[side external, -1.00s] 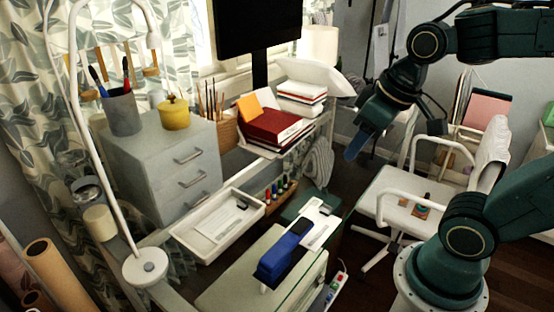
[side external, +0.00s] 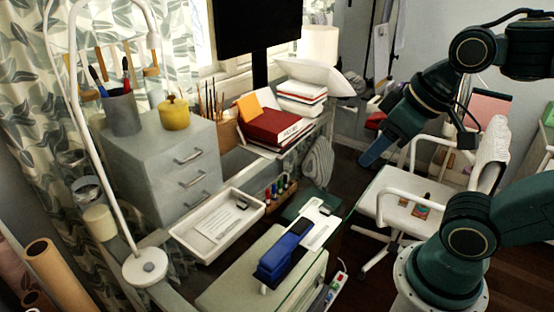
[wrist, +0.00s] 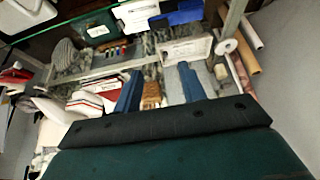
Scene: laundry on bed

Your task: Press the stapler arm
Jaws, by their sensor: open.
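The blue stapler (side external: 285,252) with a black top piece lies on the light desk surface in the front middle of the side view. In the wrist view a blue shape at the top edge looks like the stapler (wrist: 180,17), partly cut off. My gripper (side external: 374,153) is in the air, up and to the right of the stapler and well apart from it. Its two blue fingers stand apart in the wrist view (wrist: 160,86), with nothing held between them.
A white tray (side external: 188,240) with papers lies left of the stapler. A grey drawer unit (side external: 160,185), red and white books (side external: 270,128) and a lamp base (side external: 145,266) stand around the desk. A white chair (side external: 400,190) is below and right of my gripper.

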